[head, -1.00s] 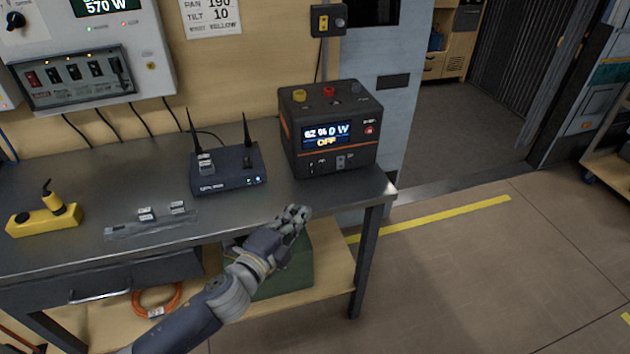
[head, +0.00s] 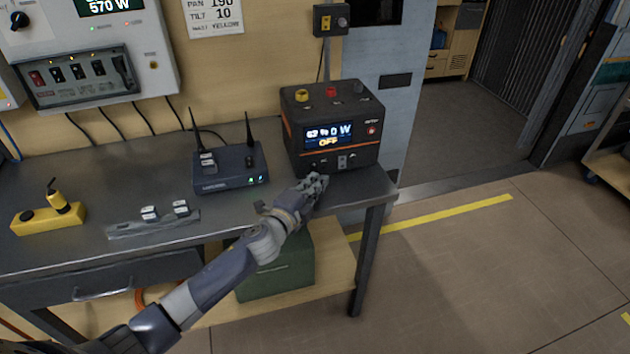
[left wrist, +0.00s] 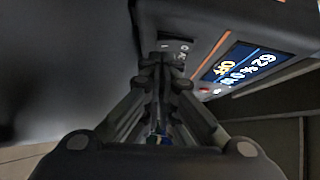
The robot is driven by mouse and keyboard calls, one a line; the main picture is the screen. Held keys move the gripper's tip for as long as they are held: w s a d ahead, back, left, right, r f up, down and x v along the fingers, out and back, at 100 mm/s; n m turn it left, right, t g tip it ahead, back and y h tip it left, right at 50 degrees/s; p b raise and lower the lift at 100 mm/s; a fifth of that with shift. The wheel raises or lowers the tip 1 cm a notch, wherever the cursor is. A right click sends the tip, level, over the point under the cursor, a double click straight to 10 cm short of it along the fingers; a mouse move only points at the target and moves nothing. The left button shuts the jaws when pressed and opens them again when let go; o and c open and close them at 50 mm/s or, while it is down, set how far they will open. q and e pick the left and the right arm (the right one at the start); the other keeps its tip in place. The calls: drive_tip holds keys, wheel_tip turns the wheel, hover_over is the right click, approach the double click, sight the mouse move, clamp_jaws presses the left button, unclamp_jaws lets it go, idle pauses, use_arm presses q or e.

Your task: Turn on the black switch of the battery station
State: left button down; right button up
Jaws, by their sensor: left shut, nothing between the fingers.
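The battery station (head: 340,115) is a dark box with an orange stripe, at the right end of the metal table. A small light-grey panel with a dark element (head: 342,162) sits low on the front face. My left gripper (head: 314,185) is shut and empty, just in front of the lower front face. In the left wrist view its fingertips (left wrist: 163,62) are close to the lower front; I cannot tell whether they touch.
A router with two antennas (head: 229,168) stands left of the station. A green box (head: 278,275) is on the lower shelf.

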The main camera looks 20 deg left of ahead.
use_arm(q)
drive_tip(key=shift+w+a, duration=0.15)
drive_tip(key=shift+w, duration=0.15)
drive_tip(key=shift+w+a+f, duration=0.2)
drive_tip(key=shift+w+f, duration=0.05)
drive_tip(key=shift+r, duration=0.1)
drive_tip(key=shift+s, duration=0.1)
